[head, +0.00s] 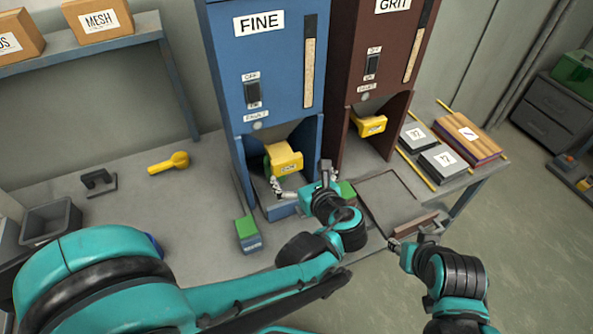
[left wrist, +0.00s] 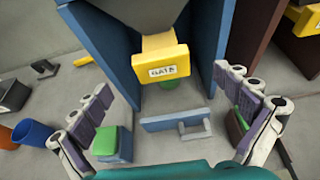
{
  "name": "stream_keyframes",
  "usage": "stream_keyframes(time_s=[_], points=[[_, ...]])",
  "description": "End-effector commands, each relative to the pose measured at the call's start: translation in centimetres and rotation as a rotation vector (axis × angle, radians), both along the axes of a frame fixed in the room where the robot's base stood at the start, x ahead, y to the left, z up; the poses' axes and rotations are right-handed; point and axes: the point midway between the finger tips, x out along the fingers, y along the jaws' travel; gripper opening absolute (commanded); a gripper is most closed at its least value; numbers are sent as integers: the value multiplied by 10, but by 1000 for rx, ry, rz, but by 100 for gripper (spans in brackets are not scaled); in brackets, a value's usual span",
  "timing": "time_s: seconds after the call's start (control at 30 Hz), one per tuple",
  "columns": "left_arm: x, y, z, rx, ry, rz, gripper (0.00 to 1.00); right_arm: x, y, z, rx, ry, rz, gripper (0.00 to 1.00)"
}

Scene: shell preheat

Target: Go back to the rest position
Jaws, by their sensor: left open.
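My left gripper (head: 302,186) is open and empty in front of the blue FINE machine (head: 262,62), near its lower bay. In the left wrist view its two fingers (left wrist: 165,125) spread wide on both sides of the bay, with nothing held between them. A yellow gate block (head: 285,161) sits in the bay; in the left wrist view the gate block (left wrist: 163,62) reads GATE. My right gripper (head: 410,243) is at the table's front edge, by a brown bar (head: 418,225). Its fingers are too small to tell open or shut.
A green-topped block (head: 247,233) stands left of the FINE machine. A yellow scoop-like tool (head: 168,163) lies farther left. The brown GRIT machine (head: 378,60) stands at right, beside dark plates (head: 443,158) and a wooden stack (head: 468,138).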

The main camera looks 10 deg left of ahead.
Motion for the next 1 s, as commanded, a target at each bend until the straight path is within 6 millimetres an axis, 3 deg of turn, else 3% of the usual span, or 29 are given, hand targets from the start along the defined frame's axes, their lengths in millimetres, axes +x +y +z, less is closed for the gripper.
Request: stream_keyframes(time_s=[0.3,0.43,0.57,0.7,0.9,1.0], points=[[0,1,0,-8,-1,4,100,0,0,0,0,0,0,40],[-6,18,-4,-151,-20,75,100,0,0,0,0,0,0,40],[-29,52,-16,-528,-87,289,100,0,0,0,0,0,0,40],[-68,81,-29,-1056,-224,658,100,0,0,0,0,0,0,40],[-117,89,-33,-1704,-464,1235,100,0,0,0,0,0,0,40],[-131,86,-31,-1919,-558,1459,100,0,0,0,0,0,0,40]])
